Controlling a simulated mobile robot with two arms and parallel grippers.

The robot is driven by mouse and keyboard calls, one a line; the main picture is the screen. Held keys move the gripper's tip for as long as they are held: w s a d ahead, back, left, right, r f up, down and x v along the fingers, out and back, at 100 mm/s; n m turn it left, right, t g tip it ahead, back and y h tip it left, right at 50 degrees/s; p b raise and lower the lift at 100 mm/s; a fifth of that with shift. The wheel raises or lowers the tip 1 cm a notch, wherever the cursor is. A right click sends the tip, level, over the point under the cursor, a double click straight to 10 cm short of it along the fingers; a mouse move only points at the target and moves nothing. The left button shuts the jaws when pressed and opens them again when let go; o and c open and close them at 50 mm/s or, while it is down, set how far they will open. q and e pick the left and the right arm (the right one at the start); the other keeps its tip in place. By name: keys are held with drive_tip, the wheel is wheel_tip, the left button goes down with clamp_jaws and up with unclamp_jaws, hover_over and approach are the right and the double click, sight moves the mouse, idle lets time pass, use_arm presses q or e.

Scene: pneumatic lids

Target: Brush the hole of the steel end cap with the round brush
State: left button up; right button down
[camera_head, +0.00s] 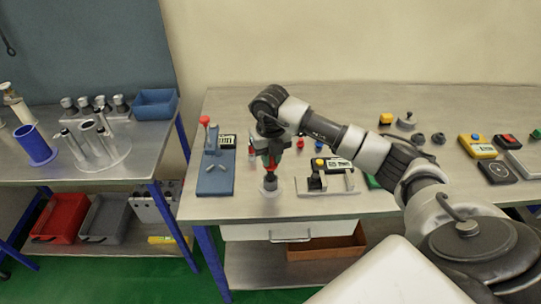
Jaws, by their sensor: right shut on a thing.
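My right gripper (271,148) points straight down over the front left part of the right-hand bench. It is shut on the round brush (270,165), which shows as a red part with a dark lower end. The brush is upright. Directly below it a small pale grey round piece (270,191), apparently the steel end cap, rests on the bench top. The brush's dark end meets or overlaps this piece in the picture; I cannot tell how deep it sits in the hole. My left gripper is not in view.
A blue fixture with a red-knobbed lever (215,179) stands left of the gripper. A grey clamp device (329,180) stands close to its right. Yellow boxes and small dark parts lie farther right on the bench (420,104). A second bench with a blue cylinder (33,145) is at left.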

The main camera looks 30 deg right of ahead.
drive_tip(key=shift+f+b, duration=0.6)
drive_tip(key=shift+f, duration=0.3)
drive_tip(key=shift+r+p, duration=0.75)
drive_tip(key=shift+r, duration=0.35)
drive_tip(key=shift+f+b, duration=0.85)
drive_tip(key=shift+f, duration=0.25)
drive_tip(key=shift+r+p, duration=0.75)
drive_tip(key=shift+r, duration=0.3)
drive_tip(key=shift+f+b, duration=0.95)
drive_tip(key=shift+f, duration=0.1)
drive_tip(key=shift+r+p, duration=0.7)
drive_tip(key=shift+r, duration=0.35)
drive_tip(key=shift+f+b, duration=0.8)
drive_tip(key=shift+f, duration=0.25)
drive_tip(key=shift+r+p, duration=2.3)
drive_tip(key=shift+r, duration=1.25)
